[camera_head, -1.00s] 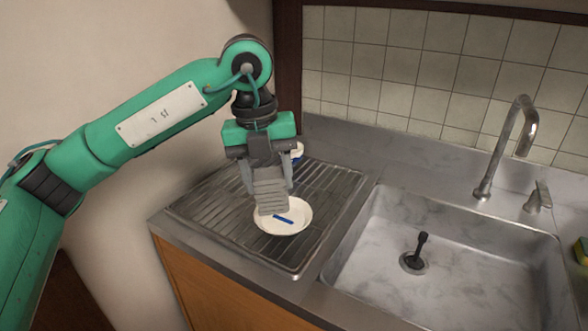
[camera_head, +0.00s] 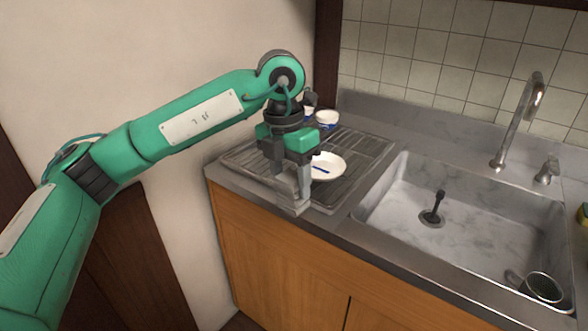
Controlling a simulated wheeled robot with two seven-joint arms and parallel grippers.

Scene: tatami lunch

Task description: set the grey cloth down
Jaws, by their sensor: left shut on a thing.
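My left gripper (camera_head: 293,186) is shut on the grey cloth (camera_head: 287,193), which hangs between and below its fingers. The cloth is partly hidden by the fingers and blends with the metal behind it. Gripper and cloth are at the front left edge of the drainboard (camera_head: 377,141), in front and to the left of a white plate (camera_head: 335,160). I cannot tell whether the cloth touches the counter. My right gripper is not in view.
A blue-and-white bowl (camera_head: 327,117) stands at the back of the drainboard, partly beside my arm. The sink (camera_head: 390,215) with a black plug handle (camera_head: 437,205) is to the right, under a tap (camera_head: 515,125). A strainer (camera_head: 541,286) lies in the sink's front right corner.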

